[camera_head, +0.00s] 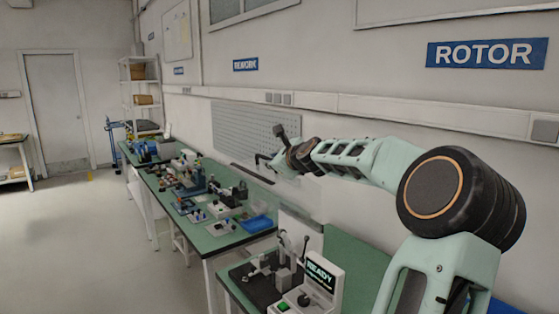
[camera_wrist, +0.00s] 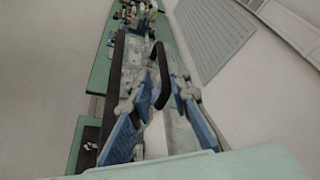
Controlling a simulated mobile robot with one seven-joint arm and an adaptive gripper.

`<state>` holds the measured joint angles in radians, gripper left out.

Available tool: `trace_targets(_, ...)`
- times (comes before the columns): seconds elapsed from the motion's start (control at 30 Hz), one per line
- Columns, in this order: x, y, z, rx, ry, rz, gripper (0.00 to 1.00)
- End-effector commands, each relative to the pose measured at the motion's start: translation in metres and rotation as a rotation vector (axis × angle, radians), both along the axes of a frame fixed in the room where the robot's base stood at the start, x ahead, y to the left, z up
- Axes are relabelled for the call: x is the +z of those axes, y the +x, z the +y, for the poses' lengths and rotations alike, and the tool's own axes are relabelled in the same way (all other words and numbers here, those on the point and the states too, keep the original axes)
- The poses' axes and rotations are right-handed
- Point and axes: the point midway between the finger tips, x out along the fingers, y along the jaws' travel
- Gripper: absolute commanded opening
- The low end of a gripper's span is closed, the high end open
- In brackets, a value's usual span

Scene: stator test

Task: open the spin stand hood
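A black curved handle (camera_wrist: 161,72) shows in the wrist view on what looks like the clear spin stand hood, which has a long dark edge bar (camera_wrist: 115,75). My gripper (camera_wrist: 166,76) has its two fingers apart, one on each side of the handle; I cannot tell whether either touches it. In the head view my gripper (camera_head: 268,160) is at the far end of my arm, above the back of the bench near the wall. A dark bar (camera_head: 250,173) and a faint clear panel show just below it. The hood's angle is hard to tell.
A green bench (camera_head: 215,240) holds several fixtures and a blue tray (camera_head: 256,223). A nearer bench carries a tester with a READY screen (camera_head: 320,275) and an upright lever. A grey pegboard (camera_head: 245,130) is on the wall behind my gripper. The floor at left is clear.

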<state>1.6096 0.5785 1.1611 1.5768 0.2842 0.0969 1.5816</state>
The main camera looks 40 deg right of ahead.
Motion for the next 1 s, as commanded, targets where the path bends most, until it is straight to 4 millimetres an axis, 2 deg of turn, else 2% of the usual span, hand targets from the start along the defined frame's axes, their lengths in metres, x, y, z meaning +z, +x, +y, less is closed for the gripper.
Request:
trace_targets(0.3,0.01,-0.035,0.009,-0.003,0.001,0.0,0.17)
trace_targets(0.5,0.015,-0.048,0.013,-0.002,0.002,-0.001,0.17)
trace_targets(1.0,0.017,-0.054,0.017,0.0,0.001,0.0,0.17)
